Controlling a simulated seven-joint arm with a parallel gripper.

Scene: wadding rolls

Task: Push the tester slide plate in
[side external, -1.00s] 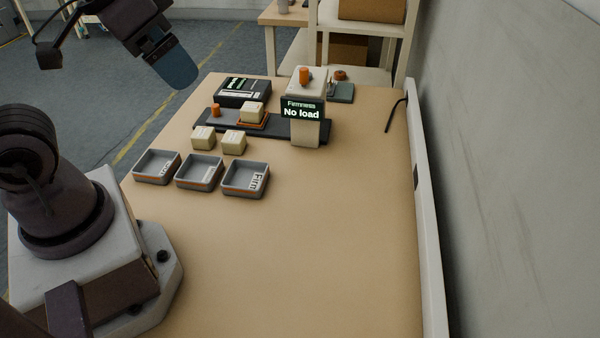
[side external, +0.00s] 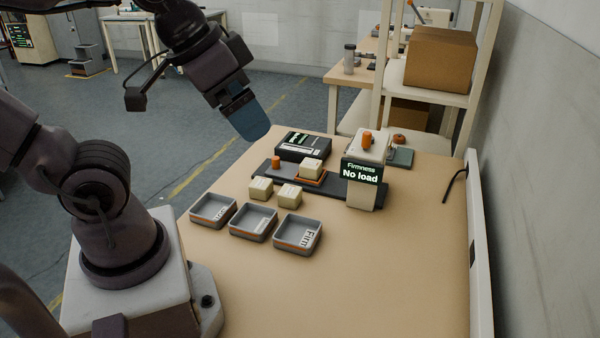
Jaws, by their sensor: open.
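The firmness tester (side external: 362,190) stands at the back of the table, its display reading "Firmness No load". Its dark slide base (side external: 262,172) runs out to the left. An orange-edged slide plate (side external: 309,180) sits on this base, left of the tester head, with a pale wadding roll (side external: 311,167) on it. An orange knob (side external: 276,161) stands at the base's left end. My gripper (side external: 252,124) is open, tilted downward, and appears above and left of the slide base, apart from it. Its blue fingers overlap in this view, so the gap between them is hidden.
Two more wadding rolls (side external: 274,191) sit in front of the slide base. Three grey trays (side external: 254,222) stand nearer, the right one labelled "Firm". A black labelled box (side external: 303,146) lies behind the base. The front and right of the table are clear, with a wall at right.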

